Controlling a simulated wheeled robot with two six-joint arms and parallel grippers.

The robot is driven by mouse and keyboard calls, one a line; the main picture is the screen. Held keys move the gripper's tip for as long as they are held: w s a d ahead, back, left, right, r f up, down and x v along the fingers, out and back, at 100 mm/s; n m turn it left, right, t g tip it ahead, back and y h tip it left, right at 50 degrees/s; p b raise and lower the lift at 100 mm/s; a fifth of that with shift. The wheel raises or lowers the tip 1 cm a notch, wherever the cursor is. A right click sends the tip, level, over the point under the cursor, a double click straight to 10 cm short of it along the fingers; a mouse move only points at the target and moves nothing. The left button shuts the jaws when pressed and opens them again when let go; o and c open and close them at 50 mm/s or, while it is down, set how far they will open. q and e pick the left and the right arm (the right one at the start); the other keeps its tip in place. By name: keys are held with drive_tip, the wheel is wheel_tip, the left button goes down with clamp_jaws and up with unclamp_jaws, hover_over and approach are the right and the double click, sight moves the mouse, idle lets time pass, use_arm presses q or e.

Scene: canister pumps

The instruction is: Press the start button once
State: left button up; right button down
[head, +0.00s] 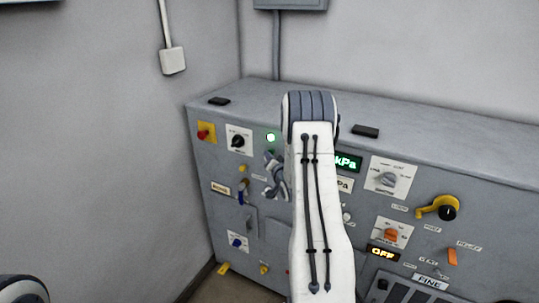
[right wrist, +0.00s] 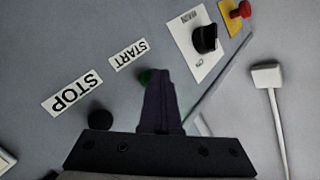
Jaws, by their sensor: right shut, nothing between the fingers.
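The start button (right wrist: 145,76) is a small green button beside the START label (right wrist: 127,55) in the right wrist view. It is partly hidden behind the fingertips of my right gripper (right wrist: 158,74). My right gripper is shut and empty, its tips overlapping the button's edge; I cannot tell whether they touch it. A dark round button (right wrist: 100,119) sits below the STOP label (right wrist: 71,93). In the head view my right gripper (head: 269,160) is in front of the grey panel (head: 222,160), just below a lit green lamp (head: 270,137). My arm hides the panel's middle.
A black rotary knob (right wrist: 205,38) and a red button (right wrist: 240,10) on a yellow plate are on the same panel. Right of my arm are a yellow-handled selector (head: 436,207) and an orange switch (head: 391,235). A white box (head: 173,61) hangs on the left wall.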

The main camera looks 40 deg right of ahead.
idle(0.3)
drive_tip(key=shift+s+a, duration=0.35)
drive_tip(key=shift+a, duration=0.5)
drive_tip(key=shift+s+a+b, duration=0.2)
drive_tip(key=shift+s+a, duration=0.1)
drive_tip(key=shift+a, duration=0.45)
drive_tip(key=shift+s+a+b, duration=0.25)
drive_tip(key=shift+s+a, duration=0.1)
drive_tip(key=shift+a, duration=0.45)
drive_tip(key=shift+s+a+b, duration=0.2)
drive_tip(key=shift+s+a, duration=0.1)
drive_tip(key=shift+a, duration=0.45)
